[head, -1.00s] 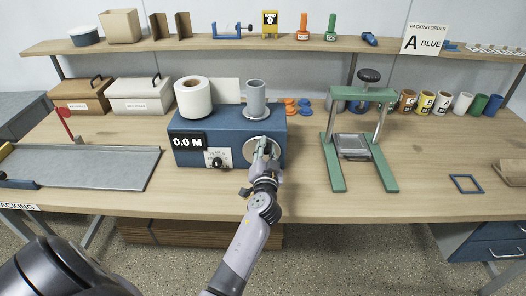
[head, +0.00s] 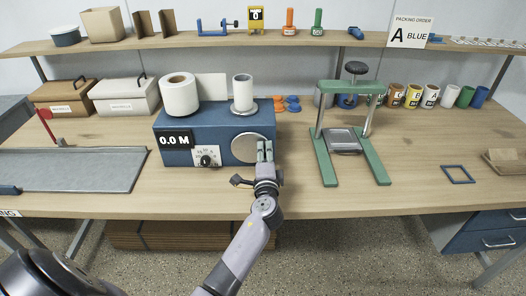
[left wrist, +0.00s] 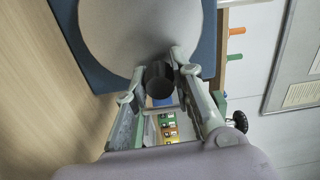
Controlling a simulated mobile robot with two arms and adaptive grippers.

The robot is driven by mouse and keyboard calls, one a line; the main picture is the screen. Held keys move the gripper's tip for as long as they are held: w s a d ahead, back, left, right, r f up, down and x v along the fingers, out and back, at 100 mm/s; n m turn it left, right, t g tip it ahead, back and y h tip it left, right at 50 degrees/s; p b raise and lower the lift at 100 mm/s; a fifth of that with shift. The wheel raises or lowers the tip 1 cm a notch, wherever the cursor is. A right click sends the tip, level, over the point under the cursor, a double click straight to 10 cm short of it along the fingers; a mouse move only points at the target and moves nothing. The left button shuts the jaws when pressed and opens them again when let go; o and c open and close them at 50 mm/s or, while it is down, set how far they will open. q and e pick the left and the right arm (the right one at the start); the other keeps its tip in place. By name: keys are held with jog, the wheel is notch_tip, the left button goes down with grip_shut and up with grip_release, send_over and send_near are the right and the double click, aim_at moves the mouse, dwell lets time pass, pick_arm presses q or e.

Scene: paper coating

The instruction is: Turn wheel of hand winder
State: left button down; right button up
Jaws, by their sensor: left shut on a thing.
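The blue hand winder (head: 215,128) stands on the bench with a 0.0 M display on its front. Its round grey wheel (head: 246,148) faces me and fills the top of the left wrist view (left wrist: 140,30). My left gripper (head: 265,150) is at the wheel's right edge. In the left wrist view, its fingers are closed around the wheel's dark round knob (left wrist: 159,80). On top of the winder are a wide white paper roll (head: 179,96) and a narrower white-wrapped core (head: 243,92), with a pale sheet behind them. My right gripper is not in view.
A green press frame (head: 352,130) stands right of the winder. Several coloured rolls (head: 431,95) stand behind it. Boxes (head: 125,95) stand at the back left. Bare bench lies between the press and the blue square frame (head: 457,174).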

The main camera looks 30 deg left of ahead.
pick_arm(q)
jog(key=f+m, duration=0.1)
jog(key=m, duration=0.2)
jog(key=shift+d+f+m, duration=0.1)
jog(key=shift+f+m, duration=0.25)
jog(key=shift+m, duration=0.05)
jog(key=shift+s+a+f+m+p, duration=0.1)
jog(key=shift+f+m, duration=0.25)
jog(key=shift+m, duration=0.5)
jog(key=shift+a+f+m+p, duration=0.15)
jog(key=shift+f+m, duration=0.2)
jog(key=shift+m, duration=0.45)
jog(key=shift+s+f+m+p, duration=0.1)
jog(key=shift+f+m, duration=0.25)
jog(key=shift+m, duration=0.5)
jog(key=shift+f, duration=0.1)
jog(key=c, duration=1.4)
grip_release()
jog(key=shift+o, duration=0.2)
jog(key=v, duration=1.2)
jog(key=shift+a, duration=0.1)
